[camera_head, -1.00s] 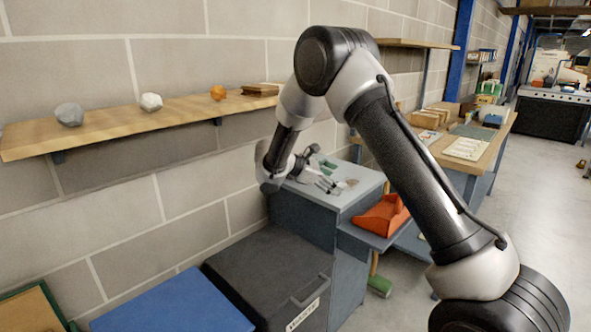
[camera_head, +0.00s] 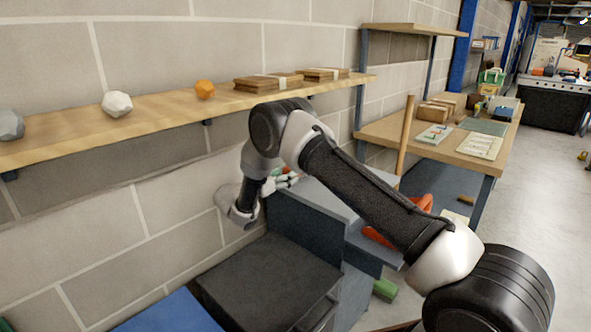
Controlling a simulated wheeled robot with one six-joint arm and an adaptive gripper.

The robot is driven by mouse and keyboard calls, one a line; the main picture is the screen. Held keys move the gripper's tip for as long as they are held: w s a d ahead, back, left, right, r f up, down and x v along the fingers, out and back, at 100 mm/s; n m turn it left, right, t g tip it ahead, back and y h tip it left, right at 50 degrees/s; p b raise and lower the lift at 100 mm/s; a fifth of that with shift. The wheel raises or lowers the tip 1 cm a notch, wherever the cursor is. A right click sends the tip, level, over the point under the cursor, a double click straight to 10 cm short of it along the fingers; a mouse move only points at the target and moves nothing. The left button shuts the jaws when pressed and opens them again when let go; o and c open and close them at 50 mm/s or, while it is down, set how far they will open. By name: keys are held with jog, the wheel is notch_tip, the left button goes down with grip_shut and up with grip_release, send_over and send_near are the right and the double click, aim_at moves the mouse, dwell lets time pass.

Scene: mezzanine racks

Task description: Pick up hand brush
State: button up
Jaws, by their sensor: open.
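My gripper (camera_head: 284,181) is small in the view, over the near left corner of the grey cabinet top (camera_head: 336,204), beside the block wall. It is open, and I see nothing held in it. I cannot pick out the hand brush for certain. A small brown piece (camera_head: 466,200) lies on the blue-grey lower surface at the right, too small to identify.
An orange dustpan (camera_head: 424,204) is partly behind my arm. A black bin (camera_head: 262,282) and a blue lid (camera_head: 170,314) are in front. The wall shelf (camera_head: 160,118) holds stones and boards.

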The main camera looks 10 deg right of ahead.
jog(key=x, duration=0.7)
jog(key=shift+w+d+r, duration=0.15)
jog(key=shift+w+r, duration=0.2)
jog(key=c, duration=1)
